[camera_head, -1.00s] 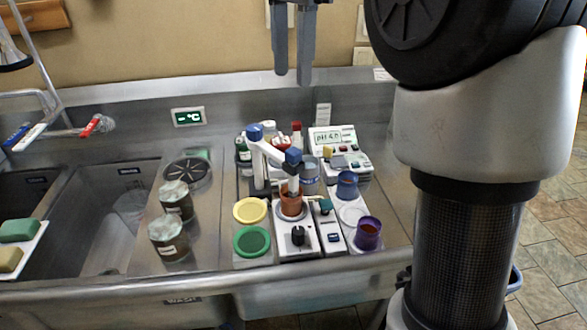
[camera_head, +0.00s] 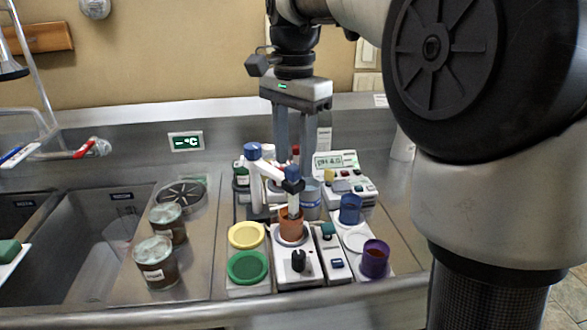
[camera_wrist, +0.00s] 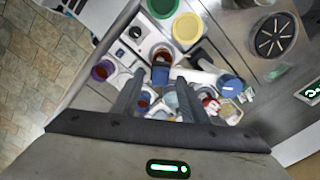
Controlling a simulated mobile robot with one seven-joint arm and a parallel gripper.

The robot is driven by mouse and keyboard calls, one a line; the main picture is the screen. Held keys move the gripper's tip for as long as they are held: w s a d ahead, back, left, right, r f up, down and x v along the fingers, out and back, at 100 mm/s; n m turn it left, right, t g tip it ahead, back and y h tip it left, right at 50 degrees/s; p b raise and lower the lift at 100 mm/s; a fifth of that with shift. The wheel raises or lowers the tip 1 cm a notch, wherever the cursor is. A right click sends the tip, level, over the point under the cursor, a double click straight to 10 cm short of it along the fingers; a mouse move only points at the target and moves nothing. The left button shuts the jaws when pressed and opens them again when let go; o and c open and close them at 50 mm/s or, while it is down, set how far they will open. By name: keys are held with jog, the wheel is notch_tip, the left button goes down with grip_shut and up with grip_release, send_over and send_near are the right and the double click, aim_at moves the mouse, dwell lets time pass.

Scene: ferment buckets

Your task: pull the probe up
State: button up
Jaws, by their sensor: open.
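The probe (camera_head: 292,188) has a blue cap and a pale shaft. It stands upright with its lower end in an orange-brown cup (camera_head: 291,226) on a white stirrer (camera_head: 292,264). A white stand arm (camera_head: 268,170) with a blue-topped post reaches to it. My gripper (camera_head: 295,178) is open and points down over the bench, with its fingers seen behind the probe's cap in the head view.
Bottles stand behind the stand post. A pH meter (camera_head: 342,180), a blue cup (camera_head: 350,209) and a purple cup (camera_head: 374,258) are at right. Yellow (camera_head: 247,235) and green (camera_head: 248,267) lids and two jars (camera_head: 155,262) are at left. A sink (camera_head: 90,235) is further left.

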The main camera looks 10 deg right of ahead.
jog(key=shift+f, duration=0.85)
grip_shut()
notch_tip(320, 180, up, 6)
jog(key=p, duration=0.6)
jog(key=shift+w+r+p, duration=0.1)
jog(key=shift+p, duration=0.3)
grip_release()
